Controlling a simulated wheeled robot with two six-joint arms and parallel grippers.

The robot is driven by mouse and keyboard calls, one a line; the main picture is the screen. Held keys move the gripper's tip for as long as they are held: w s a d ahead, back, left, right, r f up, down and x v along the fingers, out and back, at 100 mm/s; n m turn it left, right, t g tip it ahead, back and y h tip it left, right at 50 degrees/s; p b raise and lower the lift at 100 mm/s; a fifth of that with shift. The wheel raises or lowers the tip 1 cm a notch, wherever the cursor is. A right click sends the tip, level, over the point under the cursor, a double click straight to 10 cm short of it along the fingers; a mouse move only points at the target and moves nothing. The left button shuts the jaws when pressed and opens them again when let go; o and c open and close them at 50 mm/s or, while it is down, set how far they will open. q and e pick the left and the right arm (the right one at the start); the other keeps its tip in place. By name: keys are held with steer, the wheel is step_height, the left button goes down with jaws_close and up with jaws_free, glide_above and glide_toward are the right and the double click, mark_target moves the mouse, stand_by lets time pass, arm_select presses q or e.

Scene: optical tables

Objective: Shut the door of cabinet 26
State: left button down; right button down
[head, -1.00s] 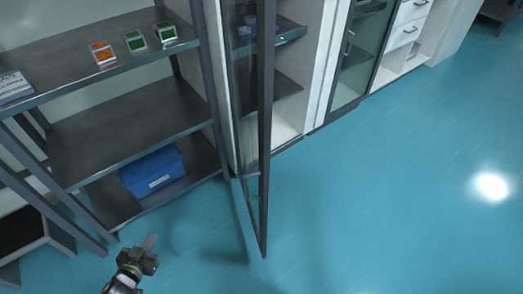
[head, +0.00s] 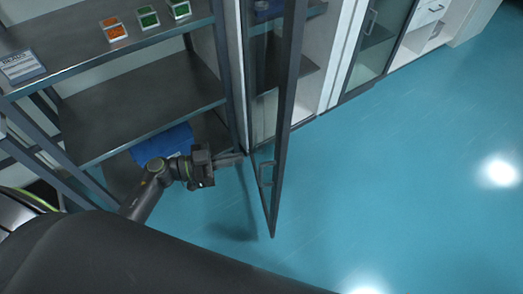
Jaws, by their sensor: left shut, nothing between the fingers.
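A glass door with a dark frame (head: 287,110) stands wide open, jutting out from a white cabinet (head: 322,75) over the floor. No number is readable on the cabinet. My left gripper (head: 238,159) is shut and empty, pointing right, just left of the door's lower part. I cannot tell whether its tip touches the door; a small gap seems to show. My right gripper is not in view.
A metal shelf rack (head: 140,100) at left holds small orange and green boxes and a blue bin (head: 163,143) below, partly hidden by my arm. Another glass-door cabinet (head: 376,45) stands to the right. The blue floor (head: 400,190) right of the door is clear.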

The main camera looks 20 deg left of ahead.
mark_target(272, 151)
arm_select(q)
steer(key=x, duration=0.7)
steer(key=shift+w+d, duration=0.2)
steer(key=shift+d, duration=0.05)
